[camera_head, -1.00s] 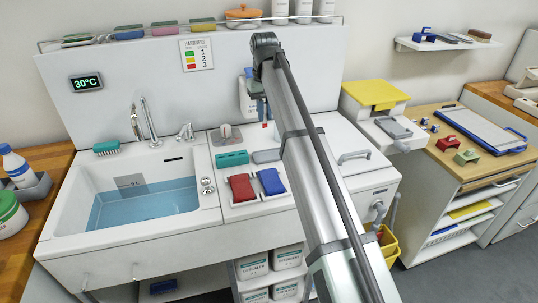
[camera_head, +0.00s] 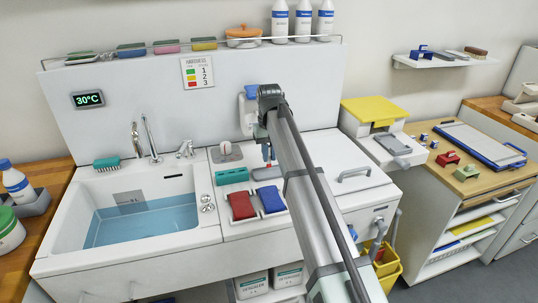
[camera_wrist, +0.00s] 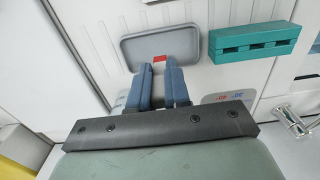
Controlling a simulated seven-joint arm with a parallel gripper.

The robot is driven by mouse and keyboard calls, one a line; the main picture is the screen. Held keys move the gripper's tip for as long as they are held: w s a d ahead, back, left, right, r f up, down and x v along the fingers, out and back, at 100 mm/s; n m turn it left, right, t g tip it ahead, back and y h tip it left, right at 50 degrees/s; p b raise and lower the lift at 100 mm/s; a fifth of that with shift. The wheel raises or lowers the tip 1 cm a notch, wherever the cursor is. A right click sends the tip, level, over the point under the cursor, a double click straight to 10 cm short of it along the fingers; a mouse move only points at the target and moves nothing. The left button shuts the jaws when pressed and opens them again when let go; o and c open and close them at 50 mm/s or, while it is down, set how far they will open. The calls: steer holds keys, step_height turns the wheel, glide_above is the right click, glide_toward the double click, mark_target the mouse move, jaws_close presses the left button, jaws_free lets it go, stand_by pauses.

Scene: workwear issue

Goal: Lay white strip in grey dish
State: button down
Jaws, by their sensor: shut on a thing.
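My gripper (camera_head: 268,154) points down above the grey dish (camera_head: 259,174), a shallow oblong tray on the white counter. Its blue-grey fingers also show in the wrist view (camera_wrist: 159,72), shut on the strip. Only the strip's red end (camera_wrist: 160,58) shows clearly, just beyond the fingertips; the fingers hide most of the rest. In the wrist view the red end overlaps the near edge of the grey dish (camera_wrist: 186,46). I cannot tell whether the strip touches the dish. My arm covers the dish's right part in the head view.
A teal slotted block (camera_head: 231,176) sits left of the dish. A red item (camera_head: 241,206) and a blue item (camera_head: 269,199) lie in front. A white dial device (camera_head: 226,153) stands behind the block. The water-filled sink (camera_head: 140,222) is at left, a handled lid (camera_head: 352,174) at right.

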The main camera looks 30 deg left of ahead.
steer(key=shift+f, duration=0.8)
steer(key=c, duration=1.1)
jaws_free()
step_height(320, 180, up, 13)
steer(key=shift+r, duration=0.15)
